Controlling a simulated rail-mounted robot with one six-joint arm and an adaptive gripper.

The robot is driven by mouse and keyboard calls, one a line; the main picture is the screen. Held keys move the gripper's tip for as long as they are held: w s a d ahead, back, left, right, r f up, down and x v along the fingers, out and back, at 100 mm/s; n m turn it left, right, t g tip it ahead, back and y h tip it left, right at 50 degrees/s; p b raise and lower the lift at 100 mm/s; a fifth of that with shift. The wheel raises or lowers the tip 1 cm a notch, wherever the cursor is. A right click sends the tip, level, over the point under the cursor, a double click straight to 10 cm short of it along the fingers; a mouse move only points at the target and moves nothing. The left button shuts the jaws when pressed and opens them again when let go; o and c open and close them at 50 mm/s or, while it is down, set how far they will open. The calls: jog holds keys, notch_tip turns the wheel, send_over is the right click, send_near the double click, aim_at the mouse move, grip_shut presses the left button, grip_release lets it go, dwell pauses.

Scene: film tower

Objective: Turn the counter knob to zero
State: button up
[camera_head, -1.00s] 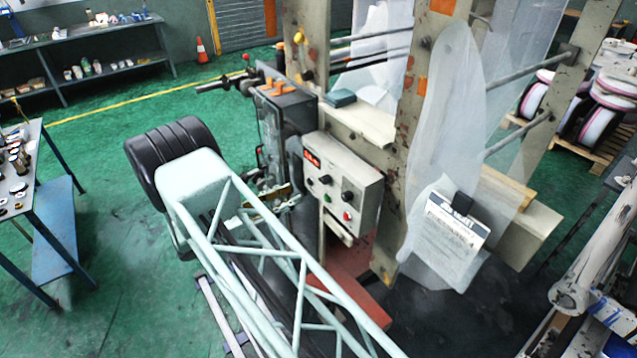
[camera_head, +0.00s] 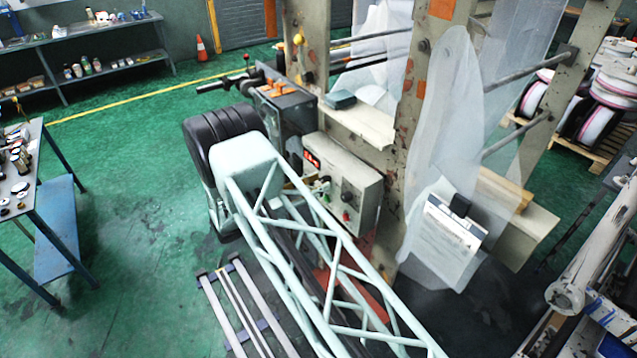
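A light grey control box (camera_head: 367,190) is mounted on the machine frame, with a small red-lit counter display (camera_head: 312,160) at its upper left. A black knob (camera_head: 347,198) is on the right of its face, with a red button (camera_head: 346,215) below it. The lower left of the face is partly covered by my pale green lattice arm. Small parts show between my arm and the box, just below the display; I cannot tell whether they belong to my gripper. My gripper is not clearly visible, and neither its fingers nor any contact with a knob can be made out.
A dark box with orange switches (camera_head: 285,100) and a black handle stands behind my arm. A clear plastic sheet with a clipboard (camera_head: 452,235) hangs right of the control box. A workbench (camera_head: 40,185) stands at the left.

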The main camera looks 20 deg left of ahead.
jog(key=shift+w+d, duration=0.2)
jog(key=shift+w, duration=0.1)
jog(key=shift+c, duration=0.4)
jog(key=c, duration=0.8)
